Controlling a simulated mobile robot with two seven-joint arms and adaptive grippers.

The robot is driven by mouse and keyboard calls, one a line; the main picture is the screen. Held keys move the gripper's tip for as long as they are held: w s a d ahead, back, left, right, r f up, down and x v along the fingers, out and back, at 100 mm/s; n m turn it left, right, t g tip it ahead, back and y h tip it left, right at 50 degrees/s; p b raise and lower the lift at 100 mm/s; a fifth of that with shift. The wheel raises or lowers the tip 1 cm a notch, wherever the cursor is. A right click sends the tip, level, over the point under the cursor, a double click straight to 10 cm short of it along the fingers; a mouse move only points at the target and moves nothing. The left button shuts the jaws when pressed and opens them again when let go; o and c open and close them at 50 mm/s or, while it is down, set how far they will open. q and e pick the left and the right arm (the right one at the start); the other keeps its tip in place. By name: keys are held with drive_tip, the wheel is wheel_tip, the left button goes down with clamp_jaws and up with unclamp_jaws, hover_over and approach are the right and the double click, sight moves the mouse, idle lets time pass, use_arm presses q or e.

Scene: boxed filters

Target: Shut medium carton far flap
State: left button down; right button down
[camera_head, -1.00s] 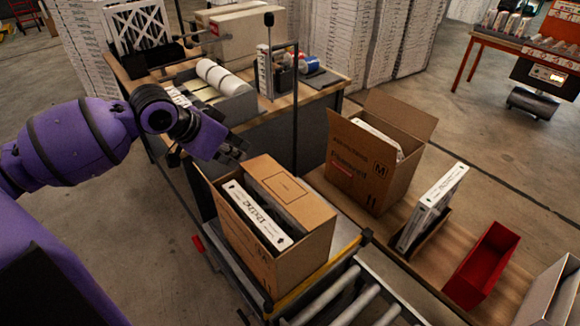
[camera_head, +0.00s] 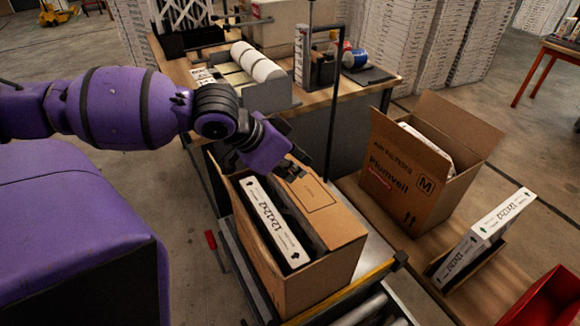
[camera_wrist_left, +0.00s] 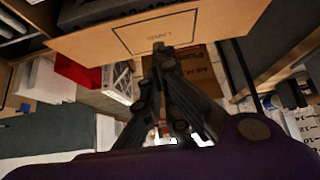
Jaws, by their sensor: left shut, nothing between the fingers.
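An open brown carton (camera_head: 322,268) stands on the roller conveyor, with a white boxed filter (camera_head: 272,222) upright inside. A brown panel with a printed rectangle (camera_head: 318,197) lies over its right part. My left gripper (camera_head: 301,168) is shut and empty at the carton's far edge, covering part of that edge. In the left wrist view, the shut fingertips (camera_wrist_left: 165,50) overlap the lower edge of the panel marked with the rectangle (camera_wrist_left: 155,32); I cannot tell whether they touch it. A second open carton (camera_head: 395,185) marked M stands to the right. My right gripper is out of view.
A workbench (camera_head: 300,95) with white rolls (camera_head: 257,62) and a dark upright post (camera_head: 334,105) stands just behind the gripper. A filter in a holder (camera_head: 480,240) and a red bin (camera_head: 545,300) are at the right.

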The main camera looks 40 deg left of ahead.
sight(293, 198)
use_arm(q)
wheel_tip(293, 198, down, 4)
drive_tip(key=shift+w+r+b, duration=0.1)
drive_tip(key=shift+r+b, duration=0.05)
drive_tip(key=shift+b, duration=0.25)
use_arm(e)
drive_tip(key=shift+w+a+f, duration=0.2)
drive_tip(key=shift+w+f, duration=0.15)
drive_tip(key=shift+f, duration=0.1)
use_arm(q)
drive_tip(key=shift+f, duration=0.35)
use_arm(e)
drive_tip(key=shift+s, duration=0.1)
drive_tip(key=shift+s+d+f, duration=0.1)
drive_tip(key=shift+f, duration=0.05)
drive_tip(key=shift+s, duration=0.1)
